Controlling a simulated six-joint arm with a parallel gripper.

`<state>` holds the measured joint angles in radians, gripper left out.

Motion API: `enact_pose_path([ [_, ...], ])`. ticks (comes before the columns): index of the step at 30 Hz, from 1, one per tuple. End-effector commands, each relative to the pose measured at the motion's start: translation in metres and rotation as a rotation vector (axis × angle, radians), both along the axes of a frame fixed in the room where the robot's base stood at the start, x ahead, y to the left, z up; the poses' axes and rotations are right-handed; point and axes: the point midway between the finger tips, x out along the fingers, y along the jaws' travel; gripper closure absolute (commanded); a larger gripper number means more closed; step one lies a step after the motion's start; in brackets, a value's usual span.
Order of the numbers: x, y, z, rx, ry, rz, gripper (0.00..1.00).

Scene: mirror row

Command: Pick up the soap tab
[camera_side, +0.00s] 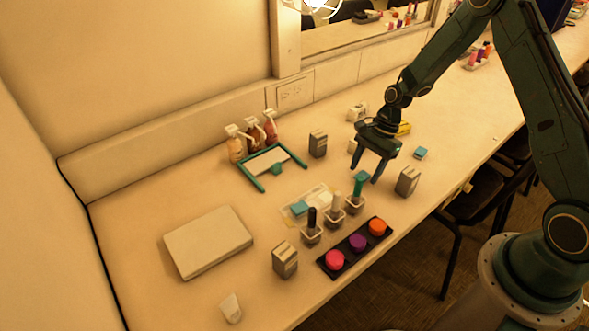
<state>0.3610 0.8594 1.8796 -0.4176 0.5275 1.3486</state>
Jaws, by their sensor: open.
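My gripper (364,175) is open and points down over the right middle of the counter. A small teal block (361,175), possibly the soap tab, shows between its fingertips; I cannot tell whether they touch it. A similar small teal block (420,153) lies to the right of the gripper, apart from it. Another teal piece (299,208) lies on a pale patterned card or tray to the left. No label shows which of these is the soap tab.
Small holders with upright brushes (355,203) stand just in front of the gripper. A black tray (345,248) with pink, purple and orange pots lies at the front edge. Grey boxes (408,181) stand nearby.

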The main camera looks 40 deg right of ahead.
Motion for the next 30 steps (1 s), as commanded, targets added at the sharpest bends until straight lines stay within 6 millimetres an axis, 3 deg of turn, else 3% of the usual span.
enact_pose_path([
  [5, -0.0005, 0.004, -0.01, 0.0, 0.001, 0.0, 0.45],
  [19, -0.0003, 0.004, -0.01, 0.0, 0.0, 0.0, 0.45],
  [20, -0.0003, 0.004, -0.0099, 0.0, 0.0, 0.0, 0.47],
  [27, -0.0003, 0.004, -0.0099, 0.0, 0.0, 0.0, 0.93],
  [30, -0.0003, 0.004, -0.0098, 0.0, 0.0, 0.0, 0.93],
])
